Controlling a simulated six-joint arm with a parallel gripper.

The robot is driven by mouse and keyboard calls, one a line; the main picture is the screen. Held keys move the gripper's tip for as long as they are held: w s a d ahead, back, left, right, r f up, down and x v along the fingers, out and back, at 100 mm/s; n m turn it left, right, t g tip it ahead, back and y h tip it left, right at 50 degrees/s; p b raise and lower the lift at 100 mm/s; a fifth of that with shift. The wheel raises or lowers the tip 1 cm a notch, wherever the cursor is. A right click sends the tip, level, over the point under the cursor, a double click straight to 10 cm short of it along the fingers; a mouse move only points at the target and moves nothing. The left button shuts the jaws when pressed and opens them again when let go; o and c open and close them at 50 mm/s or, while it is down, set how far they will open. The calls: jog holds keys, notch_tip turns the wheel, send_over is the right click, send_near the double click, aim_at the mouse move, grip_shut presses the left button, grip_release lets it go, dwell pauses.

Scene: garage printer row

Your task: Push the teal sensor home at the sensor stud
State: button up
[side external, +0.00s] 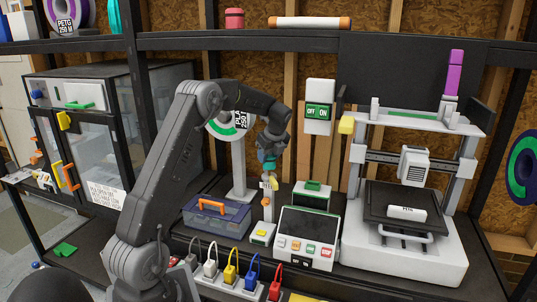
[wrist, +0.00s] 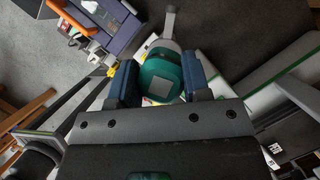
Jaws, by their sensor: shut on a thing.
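The teal sensor (wrist: 160,76) is a rounded block with a lighter square face. It sits between the two blue fingers of my gripper (wrist: 161,82), which is shut on it. In the side view my gripper (side external: 267,160) points down above a slim pale post (side external: 267,208) with a small label near its top. The sensor shows there only as a small teal patch. I take this post to be the sensor stud, but no stud tip shows clearly. The contact between sensor and post is hidden, so I cannot tell how far it is seated.
A control panel (side external: 308,238) with coloured buttons and a printer (side external: 408,245) stand to the right. A blue toolbox (side external: 217,219) with an orange handle is to the left. A row of coloured plugs (side external: 230,272) lies in front.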

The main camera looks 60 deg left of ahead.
aim_at(269, 163)
jog(key=shift+f, duration=0.9)
jog(key=shift+f, duration=0.25)
jog(key=shift+f, duration=0.35)
jog(key=shift+f, duration=0.15)
jog(key=o, duration=1)
jog(key=shift+o, duration=0.3)
jog(key=o, duration=0.4)
jog(key=shift+o, duration=0.2)
